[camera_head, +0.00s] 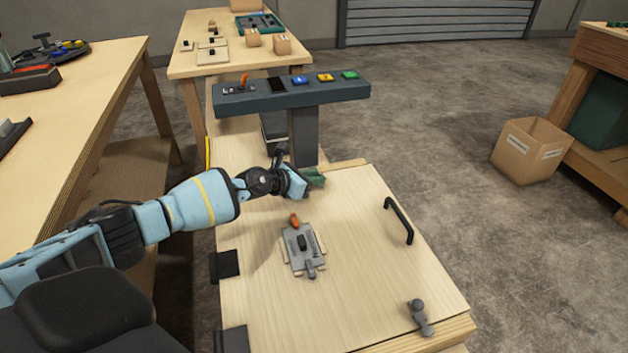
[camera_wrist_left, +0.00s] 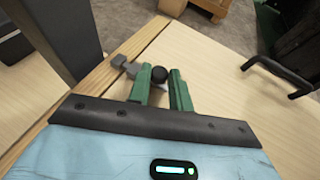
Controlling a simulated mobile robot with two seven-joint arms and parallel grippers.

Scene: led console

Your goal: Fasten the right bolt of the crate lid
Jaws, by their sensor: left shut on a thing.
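The pale wooden crate lid (camera_head: 345,300) lies flat and shows a black handle (camera_head: 399,220). My left gripper (camera_head: 314,177) is at the lid's far edge. In the left wrist view its green fingers (camera_wrist_left: 161,90) are shut on the round black knob (camera_wrist_left: 159,73) of the far bolt. Part of this grey bolt (camera_wrist_left: 127,66) shows beside the fingers, near the seam at the lid's edge; in the head view the gripper hides it. Another bolt (camera_head: 420,318), grey with a round knob, sits at the lid's near edge. My right gripper is not seen.
A console bar (camera_head: 310,95) with coloured buttons stands on a dark post just beyond the gripper. A grey latch plate (camera_head: 303,250) with an orange lever is on the lid. A table stands at the left; a cardboard box (camera_head: 530,150) is on the floor at right.

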